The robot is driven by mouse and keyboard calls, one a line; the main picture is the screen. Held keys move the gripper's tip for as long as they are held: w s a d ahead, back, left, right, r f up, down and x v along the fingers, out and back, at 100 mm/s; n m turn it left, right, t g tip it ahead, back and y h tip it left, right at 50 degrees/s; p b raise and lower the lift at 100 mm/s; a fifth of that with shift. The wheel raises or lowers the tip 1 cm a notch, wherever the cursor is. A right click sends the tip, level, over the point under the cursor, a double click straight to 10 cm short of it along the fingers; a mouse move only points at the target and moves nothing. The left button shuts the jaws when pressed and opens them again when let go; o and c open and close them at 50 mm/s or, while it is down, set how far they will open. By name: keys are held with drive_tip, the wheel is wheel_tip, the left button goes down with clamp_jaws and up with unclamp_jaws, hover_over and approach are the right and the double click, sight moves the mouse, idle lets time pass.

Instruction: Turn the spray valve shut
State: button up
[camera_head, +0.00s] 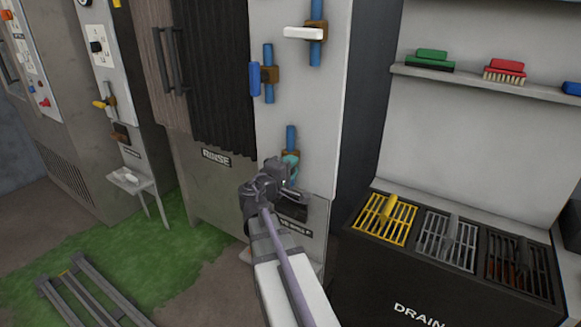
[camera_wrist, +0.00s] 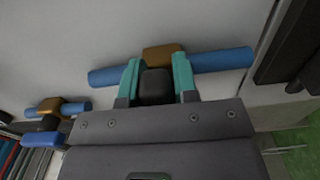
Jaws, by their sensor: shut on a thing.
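My gripper (camera_head: 290,166) is at the lowest of three valves on the grey panel. In the wrist view its teal fingers (camera_wrist: 157,68) are shut on a black valve handle (camera_wrist: 156,88). The handle sits in front of a brown valve body (camera_wrist: 163,53) on a blue pipe (camera_wrist: 222,60). The pipe's upper end (camera_head: 291,137) shows above my gripper in the head view. My gripper hides most of this valve there, so the handle's angle is hard to tell. I cannot read a label naming the spray valve.
Above, a blue-handled valve (camera_head: 254,79) has its handle along its pipe. A white-handled valve (camera_head: 303,33) has its handle across its pipe. A rinse cabinet (camera_head: 216,190) stands left of the panel. A drain unit (camera_head: 370,275) with grates and a shelf (camera_head: 480,87) with brushes are right.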

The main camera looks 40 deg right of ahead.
drive_tip(key=shift+w, duration=0.1)
drive_tip(key=o, duration=0.8)
drive_tip(key=shift+o, duration=0.2)
drive_tip(key=v, duration=1)
drive_tip(key=shift+a, duration=0.4)
